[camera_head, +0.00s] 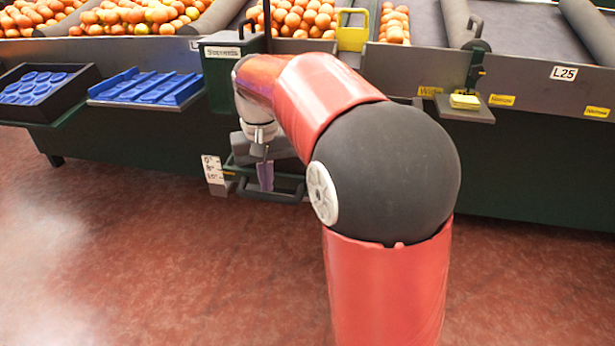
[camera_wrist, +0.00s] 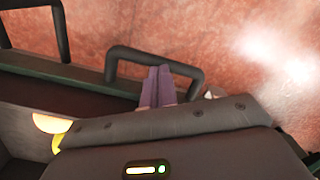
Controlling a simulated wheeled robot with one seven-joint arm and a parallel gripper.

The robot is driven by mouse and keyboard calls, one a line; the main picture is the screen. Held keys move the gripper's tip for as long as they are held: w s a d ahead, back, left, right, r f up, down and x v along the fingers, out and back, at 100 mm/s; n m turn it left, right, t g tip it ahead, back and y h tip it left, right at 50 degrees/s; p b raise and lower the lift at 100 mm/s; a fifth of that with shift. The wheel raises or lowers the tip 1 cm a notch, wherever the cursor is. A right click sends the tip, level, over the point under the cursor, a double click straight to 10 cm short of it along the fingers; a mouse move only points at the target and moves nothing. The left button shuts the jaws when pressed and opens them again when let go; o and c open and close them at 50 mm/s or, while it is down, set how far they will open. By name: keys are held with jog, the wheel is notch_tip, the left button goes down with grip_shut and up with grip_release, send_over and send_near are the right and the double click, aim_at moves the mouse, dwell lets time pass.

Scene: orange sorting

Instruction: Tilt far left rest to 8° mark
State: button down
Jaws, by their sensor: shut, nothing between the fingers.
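The far left rest (camera_head: 236,181) is a dark tray-like frame with a front bar handle (camera_head: 288,198), low on the front of the machine. A white scale plate (camera_head: 213,170) marked 0°, 8° and 15° stands at its left edge. The rest's side edge lies near the lower marks, but I cannot read the exact angle. My gripper (camera_head: 265,178) points down over the rest, its purple fingers shut and empty. In the wrist view, the fingers (camera_wrist: 158,72) overlap the looped handle (camera_wrist: 122,52); I cannot tell whether they touch it. My arm hides part of the rest.
Blue trays (camera_head: 150,87) sit on shelves to the left. Bins of oranges (camera_head: 130,15) line the back. A yellow block (camera_head: 465,101) sits on a small ledge at right, near the L25 label (camera_head: 564,73). The red floor (camera_head: 150,250) in front is clear.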

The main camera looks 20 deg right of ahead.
notch_tip(320, 180, up, 9)
jog(key=p, duration=0.7)
jog(key=shift+f, duration=0.2)
jog(key=shift+s, duration=0.1)
jog(key=s+f+t, duration=0.1)
jog(key=s+t, duration=0.1)
jog(key=s, duration=0.9)
jog(key=s+f+n+t, duration=0.1)
jog(key=s+f+t, duration=0.1)
jog(key=s, duration=0.9)
jog(key=shift+f+t, duration=0.3)
jog(key=shift+t, duration=0.5)
dwell(0.8)
